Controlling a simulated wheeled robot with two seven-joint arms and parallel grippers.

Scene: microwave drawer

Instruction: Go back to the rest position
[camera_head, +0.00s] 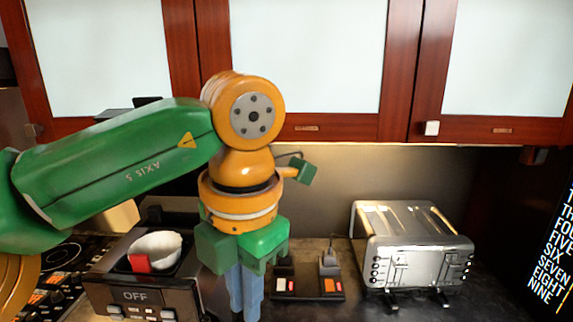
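My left arm reaches in from the left. Its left gripper (243,302) points down over the counter, in front of the area between the appliance marked OFF and the power strip. Its bluish fingers run to the lower edge of the view and lie nearly one behind the other, so I cannot tell whether they are open or shut. No object shows clearly between them. My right gripper is not in view.
A dark appliance marked OFF (135,296) stands at lower left with a white bowl (157,247) with a red part in its top. A power strip (308,292) and a silver toaster (412,250) are to the right. Wooden cabinets (340,127) hang above. A stove (62,258) is far left.

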